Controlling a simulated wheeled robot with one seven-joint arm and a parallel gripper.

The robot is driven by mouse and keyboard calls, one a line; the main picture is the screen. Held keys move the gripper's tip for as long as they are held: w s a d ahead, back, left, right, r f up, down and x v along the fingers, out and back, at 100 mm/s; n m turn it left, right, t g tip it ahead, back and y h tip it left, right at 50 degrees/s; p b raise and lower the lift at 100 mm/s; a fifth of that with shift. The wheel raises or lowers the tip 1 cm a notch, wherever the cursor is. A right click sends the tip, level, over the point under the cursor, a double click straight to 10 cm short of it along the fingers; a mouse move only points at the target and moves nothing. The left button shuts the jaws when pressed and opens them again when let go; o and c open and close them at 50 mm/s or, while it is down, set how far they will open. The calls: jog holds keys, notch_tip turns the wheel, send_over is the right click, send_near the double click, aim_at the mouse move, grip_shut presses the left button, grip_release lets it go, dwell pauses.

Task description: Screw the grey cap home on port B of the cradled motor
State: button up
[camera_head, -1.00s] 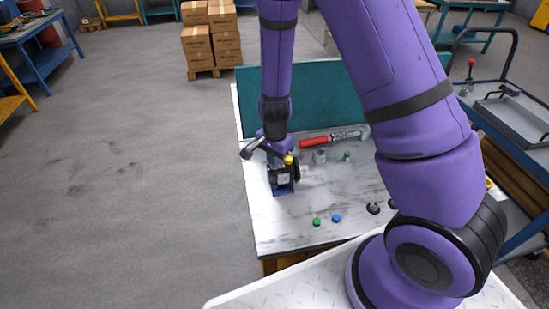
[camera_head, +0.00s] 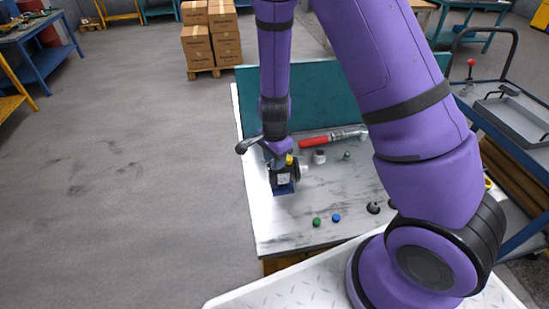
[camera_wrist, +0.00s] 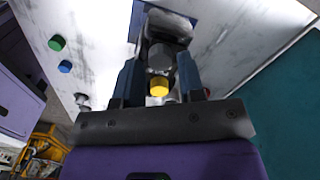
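The motor (camera_head: 284,178) sits in a blue cradle (camera_head: 284,190) on the bench top, with a yellow cap (camera_head: 289,160) on its upper side. My gripper (camera_wrist: 160,62) is right over the motor, pointing down at it. In the wrist view its two dark blue fingers stand apart, on either side of a dark grey round part (camera_wrist: 160,52). The yellow cap (camera_wrist: 159,86) shows just in front of that part. I cannot tell whether the grey part is the grey cap or the motor body, nor whether the fingers touch it. Port B is not clearly visible.
On the bench lie a green cap (camera_head: 317,222), a blue cap (camera_head: 336,218), a dark knob-like part (camera_head: 373,208), a grey cylinder (camera_head: 319,157) and a red-handled tool (camera_head: 315,142). A teal panel (camera_head: 310,98) stands along the back. The bench front left is clear.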

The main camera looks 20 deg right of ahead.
jog(key=shift+r, duration=0.2)
jog(key=shift+r, duration=1.6)
jog(key=o, duration=0.6)
jog(key=shift+c, duration=0.2)
jog(key=shift+r, duration=3)
notch_tip(320, 180, up, 11)
